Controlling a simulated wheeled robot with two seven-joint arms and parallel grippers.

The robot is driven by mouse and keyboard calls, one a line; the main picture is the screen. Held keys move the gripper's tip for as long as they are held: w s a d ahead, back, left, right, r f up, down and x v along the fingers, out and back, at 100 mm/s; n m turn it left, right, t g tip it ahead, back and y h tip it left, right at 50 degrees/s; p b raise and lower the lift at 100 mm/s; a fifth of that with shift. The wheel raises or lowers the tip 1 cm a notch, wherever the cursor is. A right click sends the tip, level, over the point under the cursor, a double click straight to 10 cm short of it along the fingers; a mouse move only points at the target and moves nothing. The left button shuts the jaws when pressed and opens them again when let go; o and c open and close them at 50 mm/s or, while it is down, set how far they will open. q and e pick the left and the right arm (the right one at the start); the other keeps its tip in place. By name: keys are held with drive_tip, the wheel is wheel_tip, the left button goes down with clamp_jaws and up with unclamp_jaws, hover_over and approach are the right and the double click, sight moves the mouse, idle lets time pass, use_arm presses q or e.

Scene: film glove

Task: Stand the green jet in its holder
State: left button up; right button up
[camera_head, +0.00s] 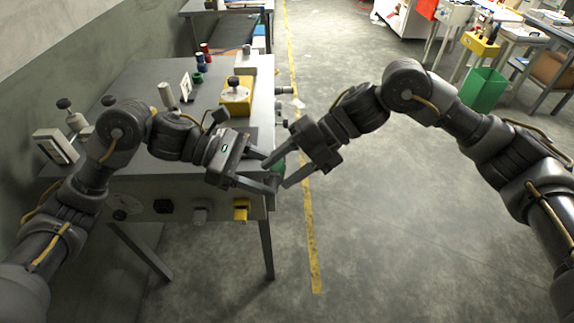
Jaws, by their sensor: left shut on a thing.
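The green jet (279,168) is small and partly hidden between the fingers of both grippers, past the right edge of the near table. My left gripper (270,173) is shut on it from the left. My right gripper (276,174) reaches in from the right with its fingers apart, one on each side of the green piece. I cannot tell whether the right fingers touch it. I cannot make out with certainty which thing is the holder.
The grey table (150,85) carries a yellow box (236,96), a green piece (197,78) and red and blue spool-like pieces (200,57). A yellow fixture (241,209) is on its front edge. A green bin (484,90) stands far right. Floor between is clear.

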drive_tip(key=c, duration=0.7)
use_arm(q)
drive_tip(key=o, duration=1.1)
drive_tip(key=shift+c, duration=0.2)
use_arm(e)
drive_tip(key=c, duration=0.3)
use_arm(q)
drive_tip(key=shift+a, duration=0.1)
drive_tip(key=v, duration=1.1)
drive_tip(key=shift+a, duration=0.4)
